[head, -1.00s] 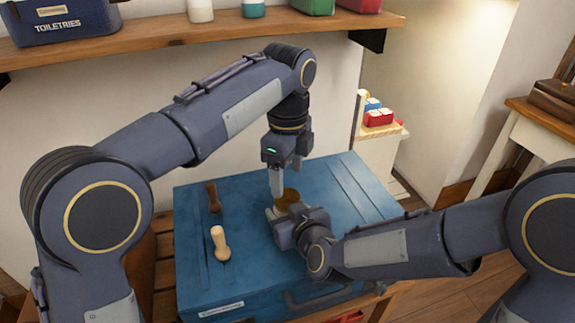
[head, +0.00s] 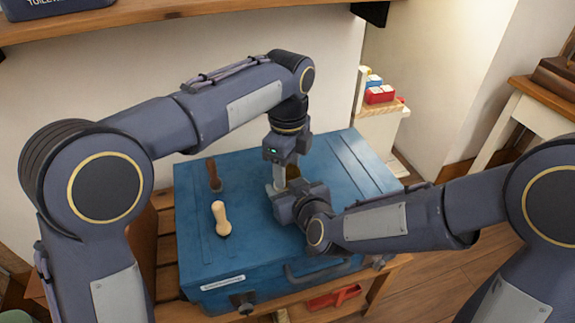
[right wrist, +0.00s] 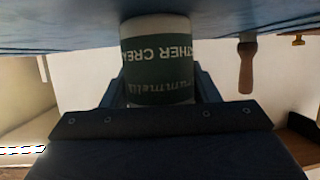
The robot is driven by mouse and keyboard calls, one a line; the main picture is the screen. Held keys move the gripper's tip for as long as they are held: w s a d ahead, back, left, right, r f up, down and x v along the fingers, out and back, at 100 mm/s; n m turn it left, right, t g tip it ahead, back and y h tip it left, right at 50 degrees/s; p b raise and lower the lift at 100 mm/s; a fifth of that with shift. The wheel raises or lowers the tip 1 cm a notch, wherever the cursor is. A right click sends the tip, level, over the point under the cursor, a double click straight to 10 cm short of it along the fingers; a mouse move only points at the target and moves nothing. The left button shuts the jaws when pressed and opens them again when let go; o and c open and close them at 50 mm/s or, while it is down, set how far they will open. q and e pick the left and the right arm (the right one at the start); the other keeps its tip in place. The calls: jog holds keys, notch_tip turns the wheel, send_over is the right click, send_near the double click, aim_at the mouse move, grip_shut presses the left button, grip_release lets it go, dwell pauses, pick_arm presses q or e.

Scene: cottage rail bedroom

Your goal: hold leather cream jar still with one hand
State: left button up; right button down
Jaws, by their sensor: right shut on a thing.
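The leather cream jar (right wrist: 158,62) fills the upper middle of the right wrist view, its white and dark green label upside down there. My right gripper (right wrist: 155,95) is shut on it, a finger on each side. The jar stands on the blue trunk (head: 345,205). My left gripper (head: 284,174) points down from above, right at the jar, with one pale finger along its left side. Whether its fingers are closed on the jar is unclear.
The trunk's right side is clear. A wooden shelf (head: 200,22) runs along the wall above. A red item (head: 335,298) lies below the trunk.

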pick_arm(q)
jog(key=o, duration=0.9)
jog(key=shift+r, duration=2.25)
pick_arm(e)
jog(key=shift+c, duration=2.2)
grip_release()
